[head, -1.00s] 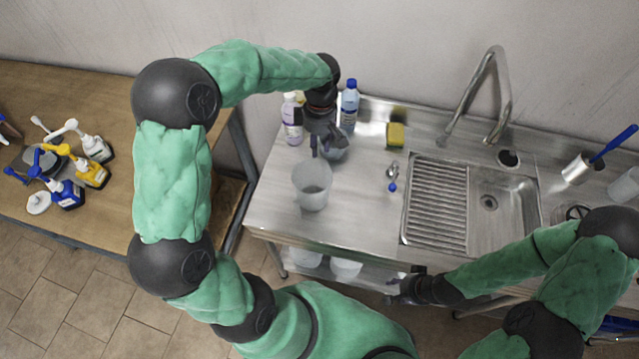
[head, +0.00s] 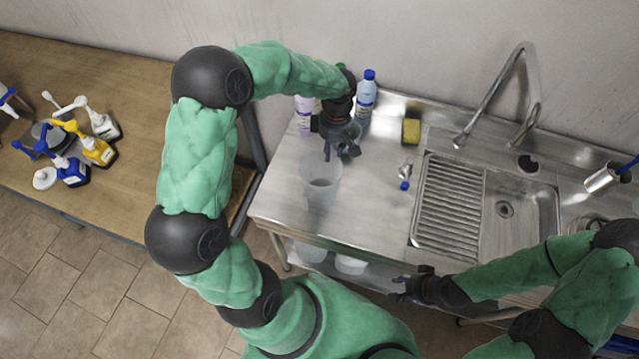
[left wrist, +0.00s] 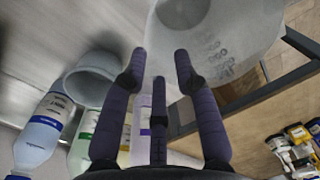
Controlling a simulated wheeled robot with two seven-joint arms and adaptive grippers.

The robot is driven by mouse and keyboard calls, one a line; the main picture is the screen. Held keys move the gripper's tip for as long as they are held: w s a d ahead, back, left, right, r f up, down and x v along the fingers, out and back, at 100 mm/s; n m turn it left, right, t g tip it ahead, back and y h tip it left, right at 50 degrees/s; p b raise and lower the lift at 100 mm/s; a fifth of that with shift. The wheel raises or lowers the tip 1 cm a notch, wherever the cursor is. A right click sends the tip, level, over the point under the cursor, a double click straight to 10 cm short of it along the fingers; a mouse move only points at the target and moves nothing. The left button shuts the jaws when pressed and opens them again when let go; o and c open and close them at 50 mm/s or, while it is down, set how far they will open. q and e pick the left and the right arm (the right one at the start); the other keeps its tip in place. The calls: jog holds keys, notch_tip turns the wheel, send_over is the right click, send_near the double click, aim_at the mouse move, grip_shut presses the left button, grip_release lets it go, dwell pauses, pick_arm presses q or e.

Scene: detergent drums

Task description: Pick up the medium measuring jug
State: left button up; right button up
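A translucent measuring jug (head: 321,183) stands upright on the steel counter's left part. In the left wrist view it is the large pale jug with printed marks (left wrist: 225,45) at the top. A smaller translucent vessel (left wrist: 92,78) shows left of the fingers there; in the head view my gripper mostly hides it. I cannot tell for certain which is the medium one. My right gripper (head: 405,284) is open and empty at the counter's front edge.
Behind my left gripper stand a purple-labelled bottle (head: 304,117) and a blue-capped bottle (head: 366,98). A yellow sponge (head: 411,131) and a small blue-ended item (head: 404,178) lie left of the sink (head: 505,208). A wooden table (head: 75,92) with pump bottles is at left.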

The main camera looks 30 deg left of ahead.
aim_at(331, 159)
pick_arm(q)
notch_tip(331, 159, down, 4)
grip_shut()
jog(key=shift+r, duration=0.15)
dwell(0.3)
